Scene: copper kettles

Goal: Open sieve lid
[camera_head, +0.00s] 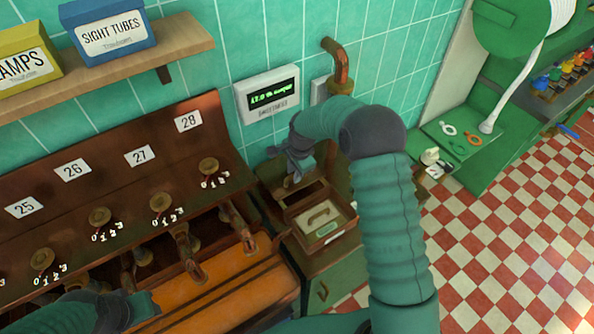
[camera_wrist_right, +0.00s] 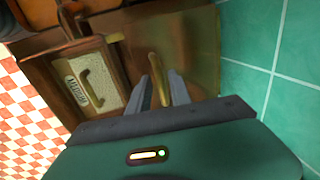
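A brown wooden cabinet top in the corner by the wall holds a plain brown lid (camera_wrist_right: 195,65) with an upright brass handle (camera_wrist_right: 158,70). In the right wrist view, my right gripper (camera_wrist_right: 163,85) is open, with one finger on each side of the handle. I see small gaps, so it does not look clamped. In the head view, my right gripper (camera_head: 293,163) is over the back of this cabinet, and it partly hides the lid.
Beside the lid is a cream panel (camera_wrist_right: 101,78) with its own handle and a label. A wall display (camera_head: 268,93) and a copper pipe (camera_head: 341,65) are close behind my right arm. Numbered valves and an orange-brown kettle (camera_head: 225,290) stand at left. Checkered floor (camera_head: 500,240) is open at right.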

